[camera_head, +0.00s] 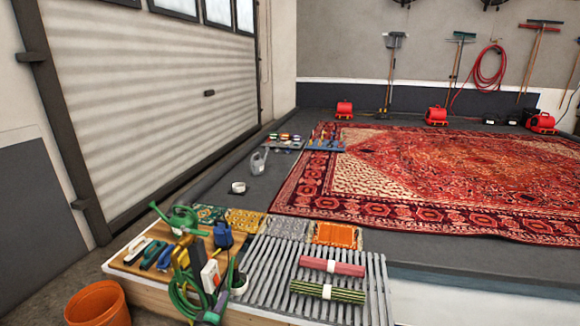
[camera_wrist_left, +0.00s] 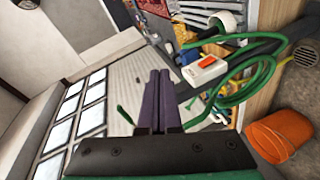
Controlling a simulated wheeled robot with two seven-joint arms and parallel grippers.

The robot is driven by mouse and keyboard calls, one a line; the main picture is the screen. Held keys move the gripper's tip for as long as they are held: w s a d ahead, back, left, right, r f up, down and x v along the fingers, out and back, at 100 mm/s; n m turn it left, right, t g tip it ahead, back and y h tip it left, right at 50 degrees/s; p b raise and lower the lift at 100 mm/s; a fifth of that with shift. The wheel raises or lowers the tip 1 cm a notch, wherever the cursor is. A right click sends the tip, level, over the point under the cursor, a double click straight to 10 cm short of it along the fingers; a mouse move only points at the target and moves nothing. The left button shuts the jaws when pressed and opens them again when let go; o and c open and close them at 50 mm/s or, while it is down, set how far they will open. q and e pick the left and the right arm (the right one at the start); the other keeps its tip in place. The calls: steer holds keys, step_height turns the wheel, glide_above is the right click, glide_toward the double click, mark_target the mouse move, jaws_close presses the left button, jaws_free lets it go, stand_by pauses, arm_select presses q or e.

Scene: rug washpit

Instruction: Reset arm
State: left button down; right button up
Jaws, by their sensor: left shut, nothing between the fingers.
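My left gripper (camera_head: 219,300) shows at the bottom of the head view, at the front edge of the wooden bench, beside a hanging green hose. In the left wrist view its two dark purple fingers (camera_wrist_left: 158,88) are pressed together with nothing between them. A white box with an orange switch (camera_wrist_left: 205,70) and the green hose (camera_wrist_left: 240,98) show to the right of the fingers; I cannot tell how far apart they are. The white box (camera_head: 210,275) also shows in the head view just above the gripper. My right gripper is not in view.
An orange bucket (camera_head: 97,305) stands on the floor at left. A large red rug (camera_head: 430,170) covers the platform behind. A garage door (camera_head: 150,90) closes the left.

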arm_select(q)
steer(key=s+f+m+g+p, duration=0.3)
steer(key=s+f+m+g, duration=0.6)
steer(key=s+f, duration=1.45)
steer(key=s+a+f+m+g, duration=0.1)
steer(key=s+m, duration=0.3)
steer(key=s, duration=0.9)
steer(key=s+a+f+m+g+p, duration=0.1)
steer(key=s+f+m+g, duration=0.2)
steer(key=s, duration=1.1)
steer(key=shift+a+f+m+g, duration=0.2)
steer(key=shift+f+m+g, duration=0.05)
steer(key=shift+m+g, duration=0.25)
